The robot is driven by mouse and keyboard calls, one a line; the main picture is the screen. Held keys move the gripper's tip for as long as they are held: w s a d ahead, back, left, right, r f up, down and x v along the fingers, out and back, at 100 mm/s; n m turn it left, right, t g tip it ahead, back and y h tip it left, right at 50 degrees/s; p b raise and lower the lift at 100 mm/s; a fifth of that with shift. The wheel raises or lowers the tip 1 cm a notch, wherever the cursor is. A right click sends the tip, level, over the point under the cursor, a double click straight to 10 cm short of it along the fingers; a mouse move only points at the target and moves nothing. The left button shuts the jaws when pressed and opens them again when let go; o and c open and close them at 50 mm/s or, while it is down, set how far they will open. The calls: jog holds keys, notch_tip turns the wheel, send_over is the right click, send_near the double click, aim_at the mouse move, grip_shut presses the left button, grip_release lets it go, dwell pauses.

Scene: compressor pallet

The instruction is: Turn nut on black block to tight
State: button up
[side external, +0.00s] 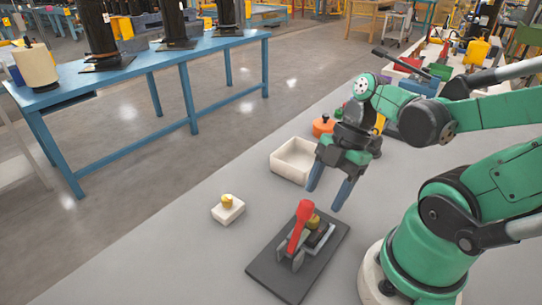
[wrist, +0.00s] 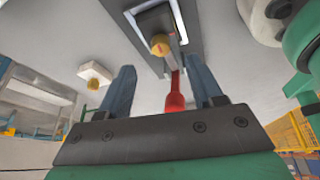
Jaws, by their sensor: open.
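A dark base plate (side external: 268,271) lies on the grey table and carries a small fixture with a black block (side external: 319,238). A brass-yellow nut (side external: 313,221) sits on top of the fixture, partly behind an upright red handle (side external: 301,224). In the wrist view, the nut (wrist: 160,44) and the red handle (wrist: 175,98) show between my fingers. My gripper (side external: 325,198) is open and empty, its blue-grey fingers pointing down above the plate's far side. The fingers also show in the wrist view (wrist: 160,64), apart from the nut. The nut's thread is hidden.
A white block (side external: 229,212) with a yellow nut on it stands left of the plate. An empty cream tray (side external: 293,160) and an orange round part (side external: 323,126) lie behind my gripper. Tools and bins crowd the back right.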

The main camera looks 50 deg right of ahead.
aim_at(314, 217)
jog(key=shift+s+d+r, duration=0.1)
jog(key=shift+d+r, duration=0.05)
jog(key=shift+r, duration=0.35)
jog(key=shift+w+a+f+n+g, duration=0.15)
jog(key=shift+a+f+n+g, duration=0.15)
jog(key=shift+f+n, duration=0.45)
jog(key=shift+w+a+f+n+g, duration=0.15)
jog(key=shift+a+f+n, duration=0.25)
jog(key=shift+f, duration=0.55)
jog(key=shift+w+a+f+n+g, duration=0.1)
jog(key=shift+a+f+n+g, duration=0.15)
jog(key=shift+f+n, duration=0.55)
grip_shut()
